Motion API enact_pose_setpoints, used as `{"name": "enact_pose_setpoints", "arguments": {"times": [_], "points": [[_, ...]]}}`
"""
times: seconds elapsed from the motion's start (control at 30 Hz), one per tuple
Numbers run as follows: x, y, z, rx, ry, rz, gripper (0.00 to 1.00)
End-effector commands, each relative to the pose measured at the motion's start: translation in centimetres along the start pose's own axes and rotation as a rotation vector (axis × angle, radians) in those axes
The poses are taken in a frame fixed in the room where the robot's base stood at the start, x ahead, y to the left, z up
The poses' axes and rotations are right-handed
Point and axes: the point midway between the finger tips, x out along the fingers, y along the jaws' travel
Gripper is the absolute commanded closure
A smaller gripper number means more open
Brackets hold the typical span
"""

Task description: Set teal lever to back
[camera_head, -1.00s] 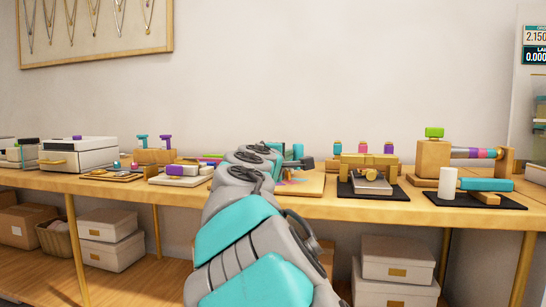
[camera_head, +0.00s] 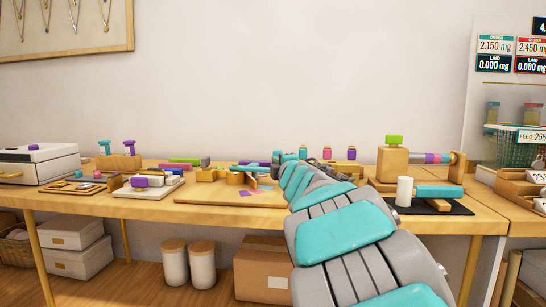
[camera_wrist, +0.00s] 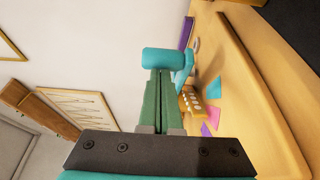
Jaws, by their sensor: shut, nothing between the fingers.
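A teal rounded bar (camera_wrist: 165,61), apparently the teal lever's handle, lies across just beyond my fingertips in the wrist view. A teal upright part (camera_wrist: 184,70) is beside it. My gripper (camera_wrist: 164,72) is shut and empty; its green fingers point at the bar, and I cannot tell whether they touch it. In the head view a teal piece (camera_head: 276,159), likely the same lever, shows just left of the end of my arm. My arm hides the gripper there, and the lever's base and setting are unclear.
Pink and purple paper pieces (camera_wrist: 211,119) lie beside the lever on the wooden counter (camera_wrist: 245,110). To the right stand a wooden press with a green knob (camera_head: 394,140) and a white cylinder (camera_head: 404,191). A white tray with a purple block (camera_head: 148,189) is left.

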Motion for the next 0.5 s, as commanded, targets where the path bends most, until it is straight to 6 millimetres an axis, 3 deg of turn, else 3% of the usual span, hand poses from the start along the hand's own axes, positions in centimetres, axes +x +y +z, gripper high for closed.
{"name": "enact_pose_setpoints", "arguments": {"times": [0.5], "points": [[1.9,0.2,1.9,-0.001,-0.003,0.001,1.0]]}}
